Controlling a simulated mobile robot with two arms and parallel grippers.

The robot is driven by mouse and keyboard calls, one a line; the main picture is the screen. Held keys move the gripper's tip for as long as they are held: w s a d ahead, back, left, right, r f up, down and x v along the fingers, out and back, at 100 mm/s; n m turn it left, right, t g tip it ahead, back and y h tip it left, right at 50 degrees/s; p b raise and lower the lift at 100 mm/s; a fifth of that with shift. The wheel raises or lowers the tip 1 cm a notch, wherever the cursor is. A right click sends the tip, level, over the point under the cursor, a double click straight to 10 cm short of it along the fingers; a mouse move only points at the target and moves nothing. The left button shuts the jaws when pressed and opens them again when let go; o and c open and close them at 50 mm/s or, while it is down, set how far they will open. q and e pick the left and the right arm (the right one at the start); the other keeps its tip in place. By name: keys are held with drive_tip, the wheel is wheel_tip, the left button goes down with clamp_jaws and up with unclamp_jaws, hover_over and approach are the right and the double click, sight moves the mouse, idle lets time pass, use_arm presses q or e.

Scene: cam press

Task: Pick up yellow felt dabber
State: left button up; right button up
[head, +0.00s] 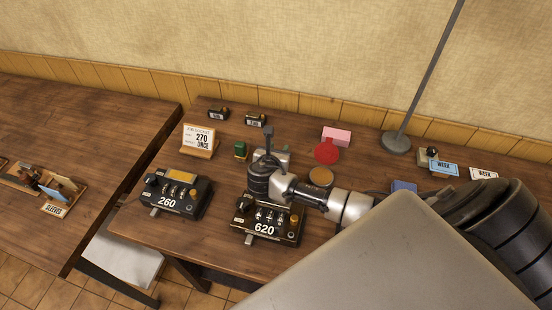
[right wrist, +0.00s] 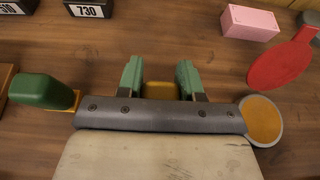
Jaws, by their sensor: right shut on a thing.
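The yellow felt dabber (right wrist: 160,90) shows as a small yellow block between the green-padded fingertips of my right gripper (right wrist: 160,78). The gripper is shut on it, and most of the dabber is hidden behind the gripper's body. In the head view my right gripper (head: 276,153) reaches down over the middle of the table, behind the press marked 620, and the arm hides the dabber there. I cannot tell whether the dabber touches the table. A green dabber (right wrist: 45,90) stands to the left of the gripper; it also shows in the head view (head: 240,150). My left gripper is not in view.
A red paddle (head: 327,151), a pink block (head: 337,134) and an orange-topped disc (head: 320,177) lie to the right. The 620 press (head: 265,222) and 260 press (head: 172,192) stand in front. A lamp pole (head: 397,142) and a ticket stand (head: 200,140) are farther back.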

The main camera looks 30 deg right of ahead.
drive_tip(key=shift+r, duration=0.15)
drive_tip(key=shift+c, duration=0.2)
drive_tip(key=shift+r, duration=0.25)
drive_tip(key=r, duration=0.2)
drive_tip(key=s+r, duration=0.1)
drive_tip(key=shift+a+r+b, duration=0.2)
drive_tip(key=shift+r+b, duration=0.1)
drive_tip(key=shift+r, duration=0.1)
drive_tip(key=s+a+r, duration=0.3)
drive_tip(key=s+r, duration=0.3)
drive_tip(key=s, duration=0.4)
drive_tip(key=shift+a+r+b, duration=0.2)
drive_tip(key=shift+a+b, duration=0.05)
drive_tip(key=shift+b, duration=0.15)
